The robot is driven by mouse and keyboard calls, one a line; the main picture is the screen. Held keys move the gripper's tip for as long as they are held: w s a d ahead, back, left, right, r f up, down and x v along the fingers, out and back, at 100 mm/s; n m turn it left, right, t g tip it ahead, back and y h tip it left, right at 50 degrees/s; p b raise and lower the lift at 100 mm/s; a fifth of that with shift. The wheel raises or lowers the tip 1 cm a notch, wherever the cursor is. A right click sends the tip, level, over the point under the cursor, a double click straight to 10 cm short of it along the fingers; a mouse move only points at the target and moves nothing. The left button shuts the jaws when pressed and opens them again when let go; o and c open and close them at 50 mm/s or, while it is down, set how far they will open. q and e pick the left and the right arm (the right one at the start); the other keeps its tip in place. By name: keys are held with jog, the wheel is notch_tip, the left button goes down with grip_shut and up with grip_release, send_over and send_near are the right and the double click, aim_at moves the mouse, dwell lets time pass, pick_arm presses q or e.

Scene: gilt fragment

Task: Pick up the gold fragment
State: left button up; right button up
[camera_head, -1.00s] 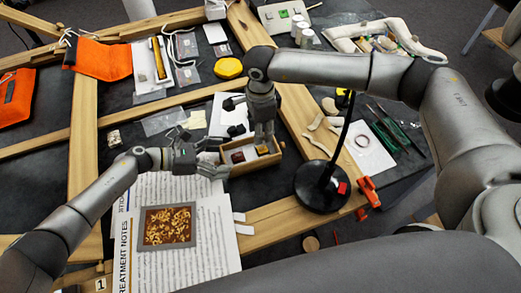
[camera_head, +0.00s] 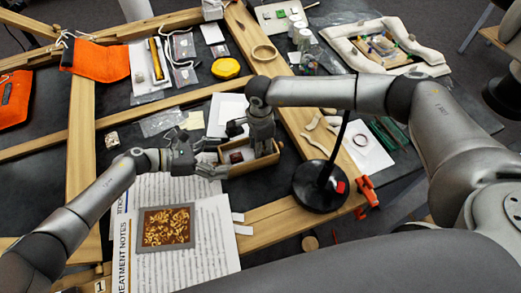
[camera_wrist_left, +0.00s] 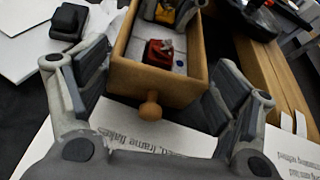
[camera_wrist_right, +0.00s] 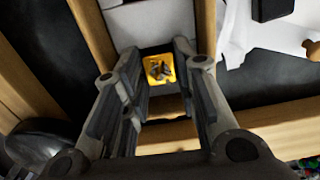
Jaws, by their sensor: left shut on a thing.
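The gold fragment (camera_wrist_right: 160,68) lies on the light floor of an open wooden box (camera_wrist_left: 118,78) with a round knob, partly visible in the left wrist view (camera_wrist_left: 166,12). A dark red piece (camera_wrist_left: 160,52) lies nearer the knob, on the same floor. My left gripper (camera_head: 212,168) is shut on the box, one finger at each side wall; the knob is between the fingers. My right gripper (camera_head: 263,150) points down into the far part of the box. Its fingers are open on either side of the gold fragment. In the head view this gripper hides the fragment.
A black block (camera_wrist_left: 68,22) sits on white card left of the box. A black lamp base (camera_head: 320,187) stands to its right on the wooden frame (camera_head: 295,115). Printed notes (camera_head: 200,255) with a framed gilt sample (camera_head: 167,228) lie in front.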

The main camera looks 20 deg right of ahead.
jog(key=c, duration=0.3)
pick_arm(q)
jog(key=o, duration=1)
jog(key=shift+c, duration=0.2)
pick_arm(e)
notch_tip(320, 180, up, 10)
pick_arm(q)
jog(key=shift+a, duration=0.1)
jog(key=v, duration=1.1)
jog(key=shift+w+a, duration=0.1)
jog(key=shift+a+r, duration=0.2)
jog(key=shift+a, duration=0.1)
